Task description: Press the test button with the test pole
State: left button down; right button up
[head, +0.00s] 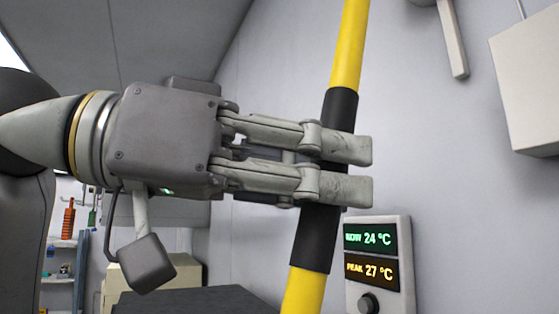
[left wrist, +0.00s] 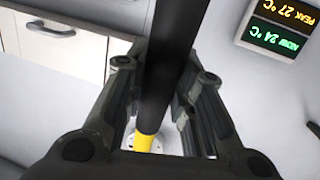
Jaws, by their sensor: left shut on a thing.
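My left gripper (head: 345,170) is shut on the black grip of the test pole (head: 318,230). The pole is yellow with a black middle section and stands nearly upright, tilted with its top to the right. Both its ends run out of the head view. In the left wrist view the black grip of the pole (left wrist: 167,80) passes between the fingers (left wrist: 165,95). No test button can be made out for certain. My right gripper is not in view.
A wall panel (head: 407,262) right of the pole reads NOW 24 °C and PEAK 27 °C, with a dark round knob (head: 368,303) below. A pale box (head: 530,80) is on the wall at upper right. Shelves (head: 62,243) stand at the lower left.

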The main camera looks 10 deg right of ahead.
pick_arm(q)
jog(key=shift+w+d+r, duration=0.1)
jog(key=shift+w+d, duration=0.1)
jog(key=shift+d, duration=0.25)
jog(key=shift+w+d, duration=0.15)
jog(key=shift+d, duration=0.3)
jog(key=d, duration=0.1)
jog(key=w+d+p, duration=0.1)
jog(key=d, duration=0.2)
jog(key=shift+w+d, duration=0.1)
jog(key=shift+w, duration=0.25)
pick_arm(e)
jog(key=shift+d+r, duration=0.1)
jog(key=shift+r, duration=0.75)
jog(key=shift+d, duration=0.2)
pick_arm(q)
jog(key=shift+d, duration=0.15)
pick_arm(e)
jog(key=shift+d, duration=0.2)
